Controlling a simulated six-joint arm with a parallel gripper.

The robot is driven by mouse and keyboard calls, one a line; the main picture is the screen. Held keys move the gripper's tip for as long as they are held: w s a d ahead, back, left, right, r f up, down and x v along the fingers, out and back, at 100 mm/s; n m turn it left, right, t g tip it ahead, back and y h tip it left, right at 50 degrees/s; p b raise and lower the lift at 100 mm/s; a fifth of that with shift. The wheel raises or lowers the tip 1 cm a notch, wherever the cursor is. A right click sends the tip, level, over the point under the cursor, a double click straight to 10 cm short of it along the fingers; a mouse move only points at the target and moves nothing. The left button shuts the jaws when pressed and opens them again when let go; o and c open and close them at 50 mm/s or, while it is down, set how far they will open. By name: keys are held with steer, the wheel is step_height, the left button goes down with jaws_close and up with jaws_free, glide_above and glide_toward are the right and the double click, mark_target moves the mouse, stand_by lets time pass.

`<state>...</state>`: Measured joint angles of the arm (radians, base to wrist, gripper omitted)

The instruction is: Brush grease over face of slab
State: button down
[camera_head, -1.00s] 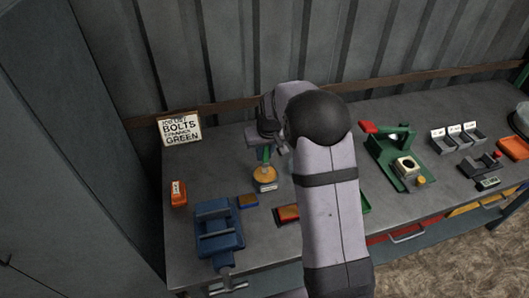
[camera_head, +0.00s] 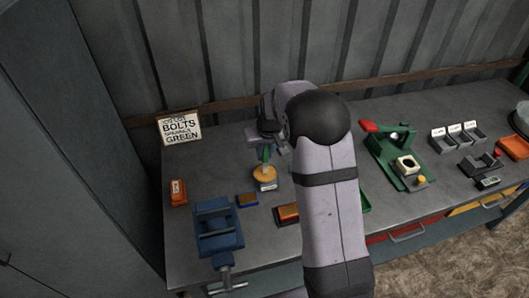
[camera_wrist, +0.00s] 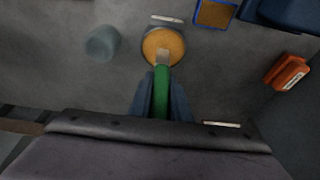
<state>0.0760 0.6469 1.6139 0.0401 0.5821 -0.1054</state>
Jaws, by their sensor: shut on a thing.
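My gripper (camera_wrist: 161,97) is shut on a brush with a green handle (camera_wrist: 161,92), which also shows in the head view (camera_head: 265,155). The brush points at a round tin with an orange-yellow top (camera_wrist: 159,42), seen in the head view (camera_head: 264,174) too. The brush's pale metal end (camera_wrist: 162,57) overlaps the tin's top; I cannot tell whether the bristles touch it. A small block with a tan face and blue edge (camera_head: 248,200) lies left of the tin, also in the wrist view (camera_wrist: 215,14). I cannot tell which thing is the slab.
A blue vise (camera_head: 217,228) stands at the bench's front left, with an orange box (camera_head: 178,192) behind it. An orange-topped dark block (camera_head: 288,213) sits beside my arm. A green fixture (camera_head: 392,153) stands right. A bluish-grey round thing (camera_wrist: 102,43) is near the tin.

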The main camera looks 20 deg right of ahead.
steer(key=shift+s+f, duration=0.1)
steer(key=shift+f, duration=0.3)
stand_by(1.3)
steer(key=shift+r, duration=0.1)
step_height(320, 180, up, 7)
steer(key=p, duration=0.5)
stand_by(0.4)
stand_by(0.6)
